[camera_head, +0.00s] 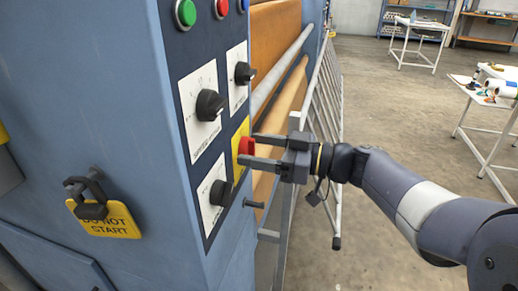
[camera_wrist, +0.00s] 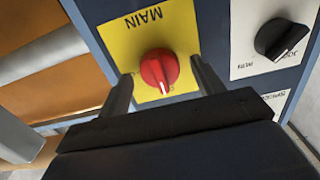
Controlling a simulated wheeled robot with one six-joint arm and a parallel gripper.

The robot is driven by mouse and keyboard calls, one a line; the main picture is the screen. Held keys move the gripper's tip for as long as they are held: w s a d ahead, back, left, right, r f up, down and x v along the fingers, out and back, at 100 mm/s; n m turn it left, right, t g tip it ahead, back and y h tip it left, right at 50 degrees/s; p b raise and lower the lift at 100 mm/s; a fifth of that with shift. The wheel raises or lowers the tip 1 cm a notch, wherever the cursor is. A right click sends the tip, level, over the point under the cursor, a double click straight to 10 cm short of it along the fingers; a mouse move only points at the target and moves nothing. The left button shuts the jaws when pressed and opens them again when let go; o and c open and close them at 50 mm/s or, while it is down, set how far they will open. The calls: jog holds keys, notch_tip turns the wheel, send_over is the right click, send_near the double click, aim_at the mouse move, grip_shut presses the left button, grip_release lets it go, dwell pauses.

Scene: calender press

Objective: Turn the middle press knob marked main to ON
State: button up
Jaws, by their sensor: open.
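The red main knob (camera_head: 246,146) sits on a yellow plate (camera_head: 238,132) on the press's dark control panel. In the wrist view the red knob (camera_wrist: 157,70) is near the middle, with its white mark toward the bottom of the picture. The word MAIN reads upside down above it on the yellow plate (camera_wrist: 180,22). My gripper (camera_head: 247,149) is open, its two fingers reaching from the right to the knob. In the wrist view the fingers of my gripper (camera_wrist: 161,67) stand on either side of the knob, with visible gaps. ON and OFF marks are not readable.
Black knobs (camera_head: 209,105) on white plates surround the yellow plate. Green (camera_head: 185,13) and red (camera_head: 222,7) buttons sit above. A yellow DO NOT START tag (camera_head: 122,221) hangs on the press's left face. Orange rollers (camera_head: 272,35) and a grey railing (camera_head: 326,95) stand behind.

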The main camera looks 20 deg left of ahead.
jog(key=shift+c, duration=0.3)
jog(key=c, duration=0.9)
jog(key=shift+m+p, duration=0.6)
jog(key=shift+m, duration=8.3)
jog(key=shift+f, duration=0.1)
